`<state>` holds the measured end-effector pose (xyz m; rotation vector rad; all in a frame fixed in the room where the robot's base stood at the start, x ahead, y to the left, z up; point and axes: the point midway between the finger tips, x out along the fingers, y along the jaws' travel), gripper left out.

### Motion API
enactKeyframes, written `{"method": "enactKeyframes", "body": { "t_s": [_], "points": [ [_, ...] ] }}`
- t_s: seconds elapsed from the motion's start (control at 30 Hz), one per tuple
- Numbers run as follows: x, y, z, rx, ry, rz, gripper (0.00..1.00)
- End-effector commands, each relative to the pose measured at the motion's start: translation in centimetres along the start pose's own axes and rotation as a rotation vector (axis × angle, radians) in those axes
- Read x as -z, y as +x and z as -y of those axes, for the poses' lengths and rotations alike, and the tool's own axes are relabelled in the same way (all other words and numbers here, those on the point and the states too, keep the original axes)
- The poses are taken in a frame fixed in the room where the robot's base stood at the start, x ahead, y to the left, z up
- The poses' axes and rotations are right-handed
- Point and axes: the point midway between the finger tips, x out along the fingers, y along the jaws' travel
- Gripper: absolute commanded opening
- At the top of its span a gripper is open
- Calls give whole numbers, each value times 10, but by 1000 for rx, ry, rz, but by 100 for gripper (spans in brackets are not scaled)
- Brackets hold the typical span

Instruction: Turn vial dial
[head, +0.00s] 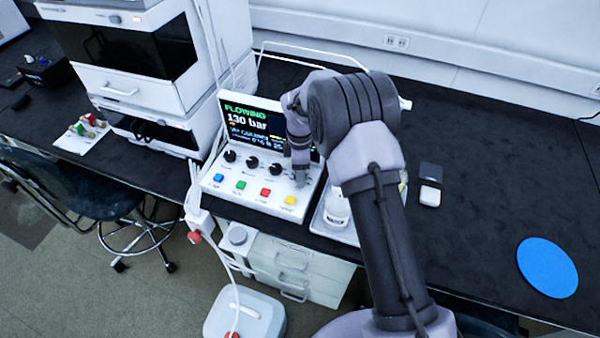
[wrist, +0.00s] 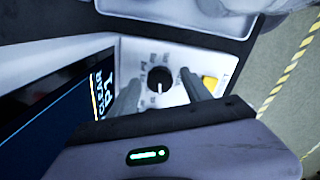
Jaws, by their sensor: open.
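The control box (head: 245,195) stands on the black bench with a lit screen (head: 252,118) reading "FLOWING" and "130 bar". Its face has a row of black dials, with coloured buttons below. In the wrist view one black dial (wrist: 159,79) with a white pointer line sits between my two fingers, with printed labels around it. My gripper (wrist: 160,92) is open, one finger on each side of the dial; I cannot tell whether they touch it. In the head view my gripper (head: 300,180) is over the box's right end and hides the dial there.
A white instrument stack (head: 140,70) stands left of the box. Right of it are a tray with a white bottle (head: 336,208), partly behind my arm, and a small dark-and-white item (head: 430,185). A blue disc (head: 547,267) lies at far right. The bench between is clear.

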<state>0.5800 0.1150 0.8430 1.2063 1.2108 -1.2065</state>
Motion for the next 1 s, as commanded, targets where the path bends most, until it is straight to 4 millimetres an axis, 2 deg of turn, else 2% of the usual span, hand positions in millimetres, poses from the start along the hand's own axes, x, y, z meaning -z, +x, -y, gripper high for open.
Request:
{"method": "enactKeyframes", "body": {
  "t_s": [0.1, 0.13, 0.4, 0.73, 1.0],
  "points": [
    [0, -1, 0, 0, 0, 0, 57],
    [0, -1, 0, 0, 0, 0, 53],
    [0, -1, 0, 0, 0, 0, 0],
    [0, -1, 0, 0, 46, 0, 0],
    [0, -2, 0, 0, 230, 0, 0]
  ]
}}
